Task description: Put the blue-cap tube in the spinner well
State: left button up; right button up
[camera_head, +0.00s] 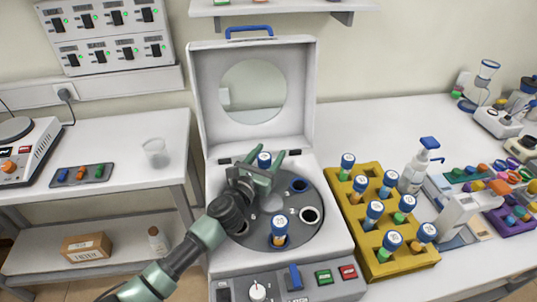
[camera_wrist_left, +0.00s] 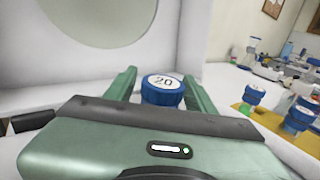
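The spinner (camera_head: 329,237) stands open, with its dark rotor disc (camera_head: 322,195) showing. A blue-cap tube (camera_head: 264,159) is at the back of the rotor; its cap, marked 20, also shows in the left wrist view (camera_wrist_left: 162,91). My left gripper (camera_head: 266,157) is over the rotor with its fingers open on either side of that cap. The tube's lower part is hidden by the gripper, so I cannot tell how it sits. Another blue-cap tube (camera_head: 279,229) stands in the front well. A right-hand well (camera_head: 310,215) looks empty. My right gripper is not in view.
A yellow rack (camera_head: 383,269) with several blue-cap tubes stands right of the spinner. The raised lid (camera_head: 205,90) stands behind the rotor. A pump bottle (camera_head: 415,170) is behind the rack. A beaker (camera_head: 156,152) stands on the left table.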

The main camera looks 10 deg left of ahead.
pick_arm(q)
jog(key=shift+r, duration=0.2)
jog(key=v, duration=1.2)
jog(key=shift+b, duration=0.4)
jog(key=shift+r, duration=0.1)
